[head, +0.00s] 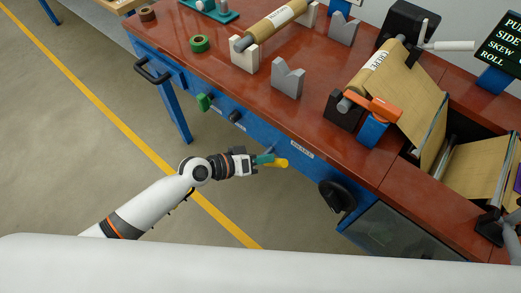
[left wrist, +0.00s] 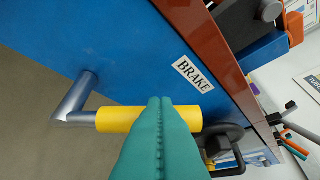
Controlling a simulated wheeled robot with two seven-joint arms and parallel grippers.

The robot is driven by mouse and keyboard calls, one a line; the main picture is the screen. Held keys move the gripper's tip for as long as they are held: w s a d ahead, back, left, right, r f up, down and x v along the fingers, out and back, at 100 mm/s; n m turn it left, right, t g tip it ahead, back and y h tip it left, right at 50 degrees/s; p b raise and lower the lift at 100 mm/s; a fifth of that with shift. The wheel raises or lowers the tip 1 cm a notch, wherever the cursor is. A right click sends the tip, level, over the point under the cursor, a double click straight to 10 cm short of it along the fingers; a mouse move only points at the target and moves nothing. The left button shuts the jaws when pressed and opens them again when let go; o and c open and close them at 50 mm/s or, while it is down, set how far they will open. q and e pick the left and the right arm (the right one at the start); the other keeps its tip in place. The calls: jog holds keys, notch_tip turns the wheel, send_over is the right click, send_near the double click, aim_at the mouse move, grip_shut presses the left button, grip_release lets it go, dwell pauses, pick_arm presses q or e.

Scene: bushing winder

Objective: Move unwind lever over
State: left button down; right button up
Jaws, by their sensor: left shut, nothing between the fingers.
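A lever with a yellow grip (head: 281,163) sticks out from the blue front of the bench. In the left wrist view its yellow grip (left wrist: 115,119) sits on a bent metal rod (left wrist: 75,98), below a label reading BRAKE (left wrist: 193,74). My left gripper (head: 264,159) is at the yellow grip, its teal fingers (left wrist: 158,135) shut together with nothing between them. The fingers cover part of the grip in the wrist view; I cannot tell whether they touch it. An orange lever (head: 372,106) sits beside the crepe roll (head: 385,70) on the bench.
The red bench top (head: 300,120) overhangs the blue front. A black handwheel (head: 338,197) is right of the yellow grip, and green (head: 204,102) and black knobs (head: 236,116) are left of it. The floor (head: 90,130) in front of the bench is open.

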pick_arm(q)
jog(key=s+d+f+m+t+y+p, duration=0.1)
jog(key=s+d+f+m+y+p, duration=0.2)
jog(key=p, duration=0.4)
jog(key=shift+d+f+t, duration=0.4)
jog(key=shift+d+f, duration=0.1)
jog(key=shift+f, duration=0.15)
